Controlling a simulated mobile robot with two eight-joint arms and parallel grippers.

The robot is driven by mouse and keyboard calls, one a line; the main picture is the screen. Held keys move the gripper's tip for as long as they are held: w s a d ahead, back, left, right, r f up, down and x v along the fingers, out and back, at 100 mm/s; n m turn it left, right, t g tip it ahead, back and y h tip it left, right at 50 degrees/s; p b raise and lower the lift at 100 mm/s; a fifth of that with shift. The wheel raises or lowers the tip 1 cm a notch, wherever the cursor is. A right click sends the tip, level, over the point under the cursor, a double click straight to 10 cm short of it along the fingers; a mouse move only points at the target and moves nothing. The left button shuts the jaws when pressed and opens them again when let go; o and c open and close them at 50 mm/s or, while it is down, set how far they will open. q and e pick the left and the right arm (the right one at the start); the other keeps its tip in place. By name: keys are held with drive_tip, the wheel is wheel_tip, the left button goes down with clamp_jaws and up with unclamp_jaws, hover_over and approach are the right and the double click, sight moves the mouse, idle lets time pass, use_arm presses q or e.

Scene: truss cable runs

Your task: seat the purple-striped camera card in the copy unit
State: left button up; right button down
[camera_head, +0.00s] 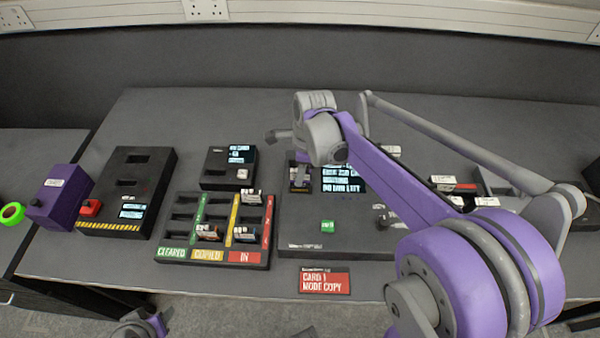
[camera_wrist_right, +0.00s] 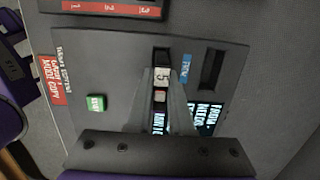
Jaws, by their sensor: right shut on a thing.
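The copy unit (camera_head: 300,215) is a dark flat box at the middle of the table, with a lit screen (camera_head: 343,179) and a green button (camera_head: 328,226). In the right wrist view my right gripper (camera_wrist_right: 161,78) is shut on a small card (camera_wrist_right: 162,74) with a white label, over or in a dark slot of the copy unit (camera_wrist_right: 110,70). I cannot tell how deep the card is, and no purple stripe is clear. A second, empty-looking slot (camera_wrist_right: 212,69) is beside a blue label.
A tray (camera_head: 212,256) with green, yellow and red columns holds several cards left of the copy unit. Behind it is a small reader (camera_head: 215,170). A striped box (camera_head: 150,165) and a purple box (camera_head: 60,195) stand further left. A red sign (camera_head: 325,280) lies in front.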

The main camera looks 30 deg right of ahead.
sight(298, 189)
use_arm(q)
drive_tip(key=shift+s+f+b, duration=0.25)
drive_tip(key=shift+f+b, duration=0.8)
drive_tip(key=shift+f, duration=0.15)
use_arm(e)
drive_tip(key=shift+f, duration=1.55)
idle(0.5)
idle(0.3)
drive_tip(key=shift+c, duration=2.1)
unclamp_jaws()
drive_tip(key=shift+r, duration=0.1)
drive_tip(key=shift+r+p, duration=2.35)
drive_tip(key=shift+r, duration=1.4)
use_arm(q)
drive_tip(key=r, duration=0.2)
drive_tip(key=w+r, duration=0.1)
drive_tip(key=r, duration=0.2)
drive_tip(key=shift+w+r, duration=0.3)
drive_tip(key=shift+w, duration=0.05)
